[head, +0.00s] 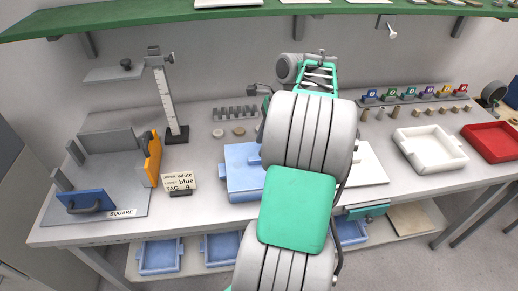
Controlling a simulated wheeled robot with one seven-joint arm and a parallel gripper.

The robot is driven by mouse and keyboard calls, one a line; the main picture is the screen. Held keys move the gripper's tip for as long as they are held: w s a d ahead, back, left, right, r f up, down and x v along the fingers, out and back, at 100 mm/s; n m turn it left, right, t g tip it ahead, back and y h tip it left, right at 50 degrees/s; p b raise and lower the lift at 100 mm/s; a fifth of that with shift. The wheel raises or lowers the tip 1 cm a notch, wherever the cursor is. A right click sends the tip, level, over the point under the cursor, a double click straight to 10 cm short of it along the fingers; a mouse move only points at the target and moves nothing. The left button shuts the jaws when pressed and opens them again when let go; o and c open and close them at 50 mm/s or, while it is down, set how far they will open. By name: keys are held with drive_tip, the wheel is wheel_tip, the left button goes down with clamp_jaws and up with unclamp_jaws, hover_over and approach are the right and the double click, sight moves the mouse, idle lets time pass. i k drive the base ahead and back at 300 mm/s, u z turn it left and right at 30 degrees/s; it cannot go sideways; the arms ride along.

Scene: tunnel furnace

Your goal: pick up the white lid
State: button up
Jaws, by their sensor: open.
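I cannot tell for certain which thing is the white lid. A flat white plate (368,163) lies on the bench just right of my arm, which covers its left part. A pale grey disc (218,133) and a tan disc (239,131) lie left of my arm, toward the back. A shallow white tray (436,162) with raised walls stands farther right. My arm rises through the middle of the head view, and I cannot make out the gripper's fingers. Nothing visible shows a hold on any object.
A blue tray (241,188) sits left of my arm, partly covered. A red tray (493,156) is at the right, below a row of coloured tags (407,96). A height gauge (168,103) and a fixture with an orange block (153,158) stand left. A green shelf (130,15) overhangs the bench.

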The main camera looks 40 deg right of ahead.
sight(366, 170)
drive_tip(key=z, duration=2.3)
